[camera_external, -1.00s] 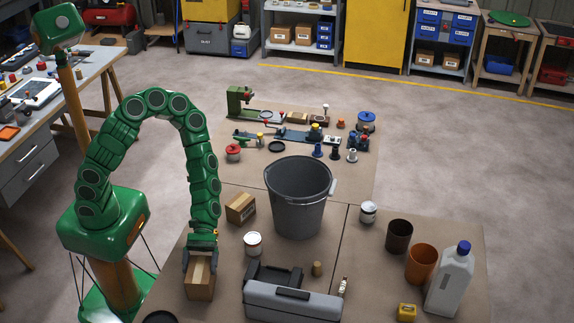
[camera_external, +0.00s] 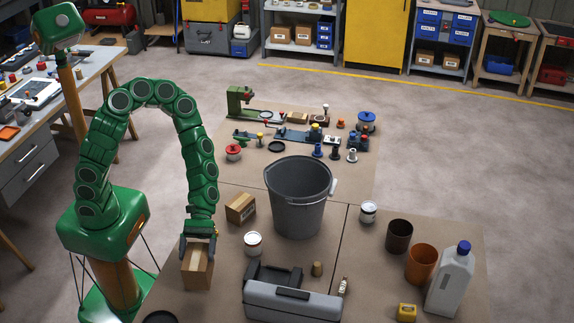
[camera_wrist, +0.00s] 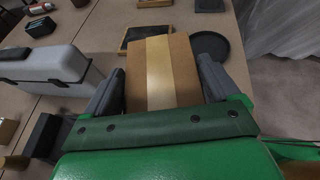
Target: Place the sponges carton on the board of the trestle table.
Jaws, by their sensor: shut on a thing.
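My gripper (camera_external: 200,243) is shut on a brown cardboard carton (camera_external: 197,270) with a pale tape strip, at the near left of the brown-topped table (camera_external: 224,282). In the wrist view the carton (camera_wrist: 160,72) sits between both fingers of my gripper (camera_wrist: 162,88). No print on it can be read, so I cannot tell by name that it is the sponges carton. It looks held just above the tabletop. A second, labelled carton (camera_external: 240,208) stands behind it to the right. I cannot tell which surface is the trestle table's board.
A grey bucket (camera_external: 297,200), a white tin (camera_external: 253,243) and a grey toolbox (camera_external: 292,300) stand right of the held carton. A black round dish (camera_external: 160,317) lies at the near edge. A cluttered workbench (camera_external: 50,110) stands at the left.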

